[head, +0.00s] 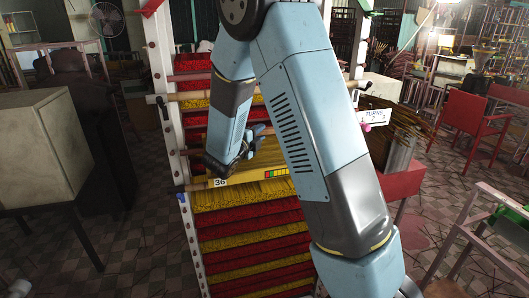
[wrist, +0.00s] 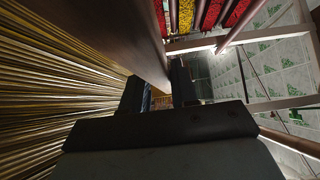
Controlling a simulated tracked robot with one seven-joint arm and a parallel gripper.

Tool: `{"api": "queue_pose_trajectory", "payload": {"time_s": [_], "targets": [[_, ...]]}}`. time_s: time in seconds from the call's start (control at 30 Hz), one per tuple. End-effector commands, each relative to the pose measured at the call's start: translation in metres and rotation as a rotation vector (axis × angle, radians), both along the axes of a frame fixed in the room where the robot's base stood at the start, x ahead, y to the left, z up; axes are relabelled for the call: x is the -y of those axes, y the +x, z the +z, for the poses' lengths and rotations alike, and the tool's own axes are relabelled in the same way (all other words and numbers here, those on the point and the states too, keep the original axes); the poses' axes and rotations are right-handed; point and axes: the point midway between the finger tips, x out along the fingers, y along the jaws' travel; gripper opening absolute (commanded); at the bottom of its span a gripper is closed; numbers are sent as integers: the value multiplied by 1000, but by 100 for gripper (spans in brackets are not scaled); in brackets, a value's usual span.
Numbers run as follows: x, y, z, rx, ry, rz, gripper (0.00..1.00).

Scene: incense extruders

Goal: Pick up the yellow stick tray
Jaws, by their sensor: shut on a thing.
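The yellow stick tray (head: 262,178) is in the rack in the head view, with a white "36" tag at its left end and a coloured strip on its front. My gripper (head: 222,172) is at the tray's left end and is shut on it. In the wrist view the fingers (wrist: 158,97) are on either side of the end of a brown board, beside many thin yellow sticks (wrist: 50,75). The fingertips' contact is dark and partly hidden. My arm covers the tray's right end in the head view.
The rack's white left post (head: 167,75) stands close to my gripper. Red and yellow stick trays fill the rack above and below. A grey box (head: 40,145) stands on a table at left. A red chair (head: 465,120) is at right.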

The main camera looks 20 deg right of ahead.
Motion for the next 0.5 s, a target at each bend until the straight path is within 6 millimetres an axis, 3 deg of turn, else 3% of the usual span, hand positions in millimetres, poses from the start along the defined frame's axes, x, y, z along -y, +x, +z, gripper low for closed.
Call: {"api": "queue_pose_trajectory", "payload": {"time_s": [0.13, 0.5], "targets": [[0, -1, -2, -5, 1, 0, 0], [0, -1, -2, -6, 0, 0, 0]]}}
